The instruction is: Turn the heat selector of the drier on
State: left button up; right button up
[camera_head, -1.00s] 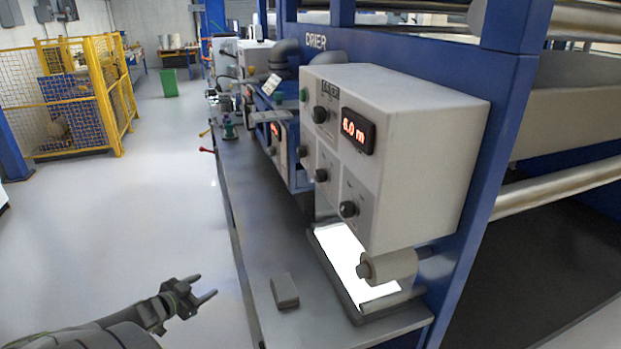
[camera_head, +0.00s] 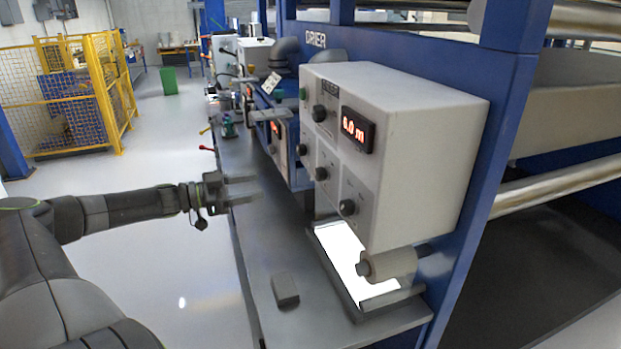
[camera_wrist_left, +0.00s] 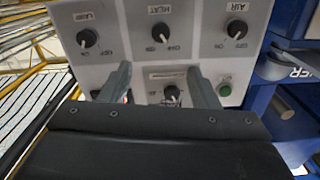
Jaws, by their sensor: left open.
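The drier's grey control box (camera_head: 410,105) stands on the right. Its heat selector (camera_head: 321,174) is the middle of three black knobs in the lower row. In the left wrist view the heat knob (camera_wrist_left: 161,33) shows under the label HEAT, at top centre, with ON and OFF marks; its light pointer seems to lean to the lower right, near OFF. My left gripper (camera_head: 252,188) is open and empty, left of the panel and apart from it. In the left wrist view its fingers (camera_wrist_left: 160,76) flank a lower knob (camera_wrist_left: 172,93), below the heat knob. My right gripper is out of view.
The air knob (camera_wrist_left: 238,28) and another knob (camera_wrist_left: 87,38) flank the heat knob. A green button (camera_wrist_left: 224,90) sits at right. A roller (camera_head: 392,265) juts below the box over a lit plate (camera_head: 345,255). A small grey block (camera_head: 285,290) lies on the bench.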

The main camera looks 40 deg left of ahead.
pick_arm(q)
jog(key=b, duration=0.2)
send_near(316, 175)
jog(key=p+x, duration=0.2)
jog(key=x, duration=0.5)
jog(key=shift+w, duration=0.35)
jog(key=shift+w+d+f+p, duration=0.1)
jog(key=shift+w+d+p, duration=0.25)
jog(key=shift+w, duration=0.15)
jog(key=c, duration=1)
jog(key=shift+o, duration=0.2)
